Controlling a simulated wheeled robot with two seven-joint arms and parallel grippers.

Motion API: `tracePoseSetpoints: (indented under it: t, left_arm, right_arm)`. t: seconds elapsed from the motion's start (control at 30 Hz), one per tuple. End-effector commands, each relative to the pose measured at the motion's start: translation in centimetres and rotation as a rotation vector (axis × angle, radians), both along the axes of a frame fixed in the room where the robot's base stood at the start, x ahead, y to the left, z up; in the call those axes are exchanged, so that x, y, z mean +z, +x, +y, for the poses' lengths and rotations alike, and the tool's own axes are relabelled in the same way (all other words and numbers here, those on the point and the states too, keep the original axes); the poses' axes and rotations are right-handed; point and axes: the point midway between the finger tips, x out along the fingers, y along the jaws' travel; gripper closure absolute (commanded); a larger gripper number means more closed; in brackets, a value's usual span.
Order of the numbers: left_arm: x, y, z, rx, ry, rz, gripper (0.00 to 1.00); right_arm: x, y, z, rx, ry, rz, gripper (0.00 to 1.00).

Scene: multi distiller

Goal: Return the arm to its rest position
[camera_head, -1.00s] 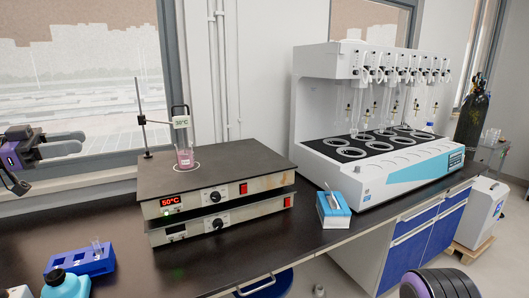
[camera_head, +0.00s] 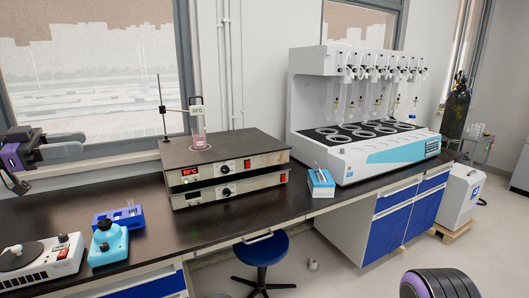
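My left gripper (camera_head: 68,145) is at the left edge, raised in front of the window and above the bench. Its two grey fingers point right and are apart, with nothing seen between them. A rounded dark and purple part of my own body (camera_head: 440,284) shows at the bottom right. I cannot make out any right gripper fingers. A beaker with pink liquid (camera_head: 198,141) stands on the upper hot plate (camera_head: 225,150), with a thermometer stand (camera_head: 163,110) beside it.
The multi distiller (camera_head: 385,155) stands at the right of the black bench (camera_head: 150,190). A blue box (camera_head: 320,182) is before it. A blue stool (camera_head: 262,249) stands below.

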Motion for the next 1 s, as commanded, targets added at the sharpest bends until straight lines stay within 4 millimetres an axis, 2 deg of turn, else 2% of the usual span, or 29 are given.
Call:
tracePoseSetpoints:
  t: [0.17, 0.37, 0.47, 0.57, 0.67, 0.77, 0.87, 0.9, 0.97, 1.0]
  left_arm:
    - [0.2, 1.0, 0.7, 0.066, -0.01, -0.109, 0.64]
    - [-0.3, 2.3, 1.3, 0.163, -0.1, -0.207, 0.64]
    - [-1.1, 3.4, 1.5, 0.237, -0.173, -0.248, 0.64]
    - [-3.2, 4.8, 1.6, 0.34, -0.26, -0.265, 0.64]
    - [-7.1, 6.4, 1.7, 0.48, -0.354, -0.239, 0.64]
    - [-12.7, 7.6, 1.6, 0.648, -0.435, -0.162, 0.64]
    - [-20.0, 7.7, 1.2, 0.834, -0.485, -0.033, 0.64]
    - [-23.1, 7.3, 1.0, 0.905, -0.493, 0.025, 0.64]
    - [-27.6, 6.3, 0.5, 1.004, -0.495, 0.119, 0.64]
    - [-30.5, 5.4, 0.1, 1.066, -0.49, 0.181, 0.64]
  right_arm:
    - [0.0, 0.1, 0.0, 0.0, 0.0, -0.001, 0.57]
    - [0.0, 0.1, 0.0, 0.0, 0.0, -0.002, 0.57]
    - [0.0, 0.1, 0.0, 0.0, 0.0, -0.001, 0.57]
    - [0.0, 0.1, 0.0, 0.0, 0.0, -0.001, 0.57]
    - [0.0, 0.1, 0.0, 0.0, 0.0, -0.001, 0.57]
    - [0.0, 0.1, 0.0, 0.0, 0.0, -0.001, 0.57]
    - [0.0, 0.1, 0.0, 0.0, 0.0, -0.001, 0.57]
    - [0.0, 0.1, 0.0, 0.0, 0.0, -0.001, 0.57]
    - [0.0, 0.1, 0.0, 0.0, 0.0, -0.001, 0.57]
    - [0.0, 0.1, 0.0, 0.0, 0.0, -0.001, 0.57]
